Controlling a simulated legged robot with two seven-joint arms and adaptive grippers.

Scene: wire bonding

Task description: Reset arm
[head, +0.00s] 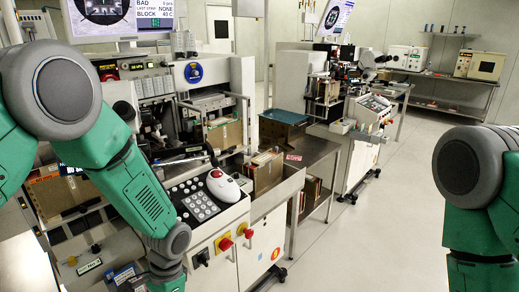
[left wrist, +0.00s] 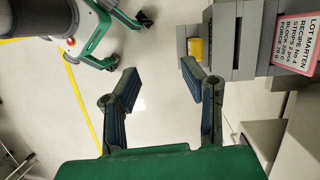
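My left gripper (left wrist: 158,88) shows in the left wrist view with its two fingers spread apart and nothing between them. It hangs over bare floor (left wrist: 150,80), beside a grey machine part with a yellow piece (left wrist: 194,48) at the upper right. In the head view my left arm comes in from the left and bends down in front of the near machine, and its gripper is below the picture edge. My right arm shows at the right edge of the head view, and its gripper is out of view.
A steel table (head: 312,150) holds a teal tray (head: 284,117). Open floor (head: 385,230) lies at the right. A sign (left wrist: 298,36) shows in the wrist view.

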